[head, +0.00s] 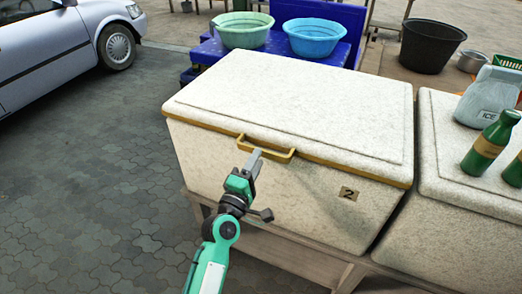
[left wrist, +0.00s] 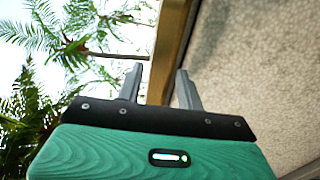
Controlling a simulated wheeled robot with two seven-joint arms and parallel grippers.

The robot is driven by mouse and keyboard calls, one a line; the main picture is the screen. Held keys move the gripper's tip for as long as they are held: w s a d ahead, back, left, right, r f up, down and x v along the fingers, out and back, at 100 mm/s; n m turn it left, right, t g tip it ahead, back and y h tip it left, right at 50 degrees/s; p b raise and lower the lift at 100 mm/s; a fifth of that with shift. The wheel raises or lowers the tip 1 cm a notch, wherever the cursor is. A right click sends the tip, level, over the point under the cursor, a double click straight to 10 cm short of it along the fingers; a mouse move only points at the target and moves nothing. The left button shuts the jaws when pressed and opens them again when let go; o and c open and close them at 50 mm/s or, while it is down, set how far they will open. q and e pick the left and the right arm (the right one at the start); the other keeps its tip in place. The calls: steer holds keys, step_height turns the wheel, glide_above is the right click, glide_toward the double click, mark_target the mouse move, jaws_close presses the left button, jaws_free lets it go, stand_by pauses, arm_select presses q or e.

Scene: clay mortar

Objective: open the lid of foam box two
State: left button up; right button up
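Foam box two (head: 290,190) is a speckled white box with a "2" label (head: 349,194) on its front. Its white lid (head: 300,95) is shut, with a yellow-brown trim along the lower edge. A yellow-brown handle (head: 279,155) sticks out from the lid's front edge. My left gripper (head: 257,156) is at the handle's front, near its left half. In the left wrist view, the fingers of my left gripper (left wrist: 160,70) are apart, with a brown bar (left wrist: 167,50) between them in the picture. I cannot tell whether they touch it. My right gripper is not in view.
A second foam box (head: 440,150) stands close at the right, with green bottles (head: 490,144) and an ice jug (head: 490,95) on it. Green (head: 243,30) and blue (head: 314,37) basins and a black bucket (head: 430,46) are behind. A car (head: 60,45) stands far left; the paving is clear.

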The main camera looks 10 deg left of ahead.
arm_select(q)
steer(key=shift+x, duration=1.85)
steer(key=shift+c, duration=0.5)
jaws_close()
